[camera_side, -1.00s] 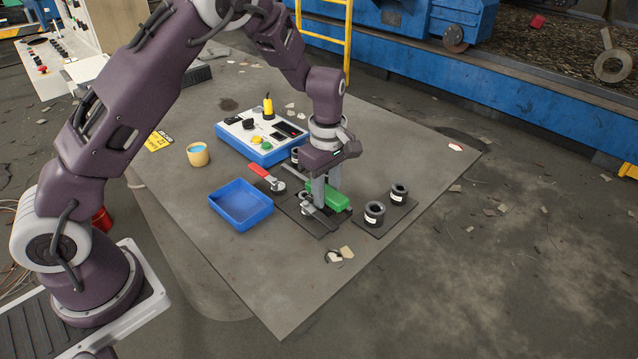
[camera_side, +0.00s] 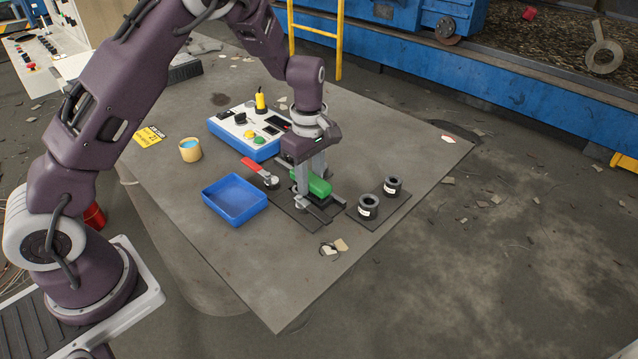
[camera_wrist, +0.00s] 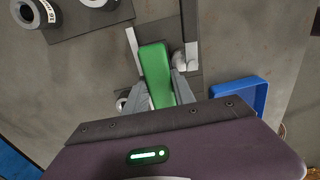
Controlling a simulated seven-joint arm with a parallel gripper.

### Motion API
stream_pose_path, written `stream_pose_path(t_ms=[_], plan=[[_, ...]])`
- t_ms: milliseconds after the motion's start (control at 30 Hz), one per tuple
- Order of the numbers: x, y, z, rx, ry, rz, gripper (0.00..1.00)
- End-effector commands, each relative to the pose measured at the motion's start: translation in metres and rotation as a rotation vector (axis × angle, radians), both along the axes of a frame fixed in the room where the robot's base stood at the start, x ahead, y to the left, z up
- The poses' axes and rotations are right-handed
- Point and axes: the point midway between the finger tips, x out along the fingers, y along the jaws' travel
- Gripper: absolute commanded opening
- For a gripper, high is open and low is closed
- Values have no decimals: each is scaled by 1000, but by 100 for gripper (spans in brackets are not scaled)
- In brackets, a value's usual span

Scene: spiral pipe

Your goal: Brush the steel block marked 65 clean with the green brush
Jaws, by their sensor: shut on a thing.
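My gripper (camera_side: 312,180) is shut on the green brush (camera_side: 319,184) and holds it low over a dark plate (camera_side: 290,212). In the wrist view, the green brush (camera_wrist: 155,70) lies between the two grey fingers of my gripper (camera_wrist: 160,90). Grey metal parts (camera_side: 316,207) show beside and below the brush. The brush and fingers hide what lies directly under them, and I cannot tell whether the bristles touch anything. No 65 mark is legible, so I cannot pick out that block.
Two dark labelled rings (camera_side: 368,207) stand on a plate at the right. A red-handled clamp (camera_side: 258,170) is left of the brush. A blue tray (camera_side: 235,199), a blue control box (camera_side: 246,134) and a yellowish cup (camera_side: 190,150) stand further left. Loose chips (camera_side: 340,245) lie in front.

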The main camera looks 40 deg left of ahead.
Motion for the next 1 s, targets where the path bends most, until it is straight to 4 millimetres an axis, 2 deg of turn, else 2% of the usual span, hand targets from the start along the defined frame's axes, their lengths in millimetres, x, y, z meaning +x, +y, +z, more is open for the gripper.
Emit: stream_pose_path(t_ms=[100, 200, 700, 1000], plan=[[0, 3, 5, 1, -1, -1, 0], [0, 3, 26, 1, -1, 0, 0], [0, 3, 71, 0, -2, 0, 0], [-1, 3, 83, 1, 0, 1, 0]])
